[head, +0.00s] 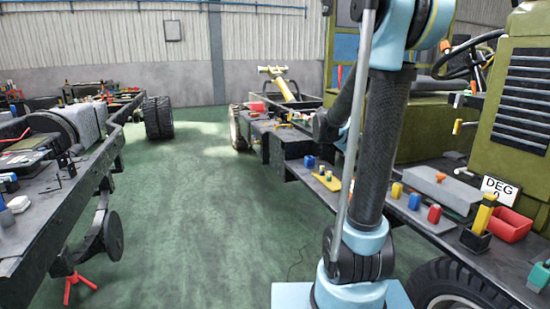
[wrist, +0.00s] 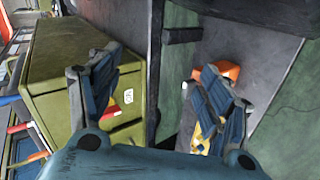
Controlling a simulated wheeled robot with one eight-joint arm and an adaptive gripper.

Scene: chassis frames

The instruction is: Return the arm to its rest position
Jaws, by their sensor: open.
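My gripper (wrist: 160,105) shows in the wrist view with its two blue fingers spread wide apart and nothing between them. Behind the fingers are an olive-green cabinet-like body (wrist: 75,65) on the left and a grey wall or panel on the right. In the head view my blue and black arm rises at the centre right; my gripper is out of that view.
In the head view a chassis frame (head: 85,165) stands on the left. Another chassis (head: 445,225) on the right carries coloured blocks, a red bin (head: 510,224) and a grey box (head: 440,188). The green floor (head: 200,210) between them is clear.

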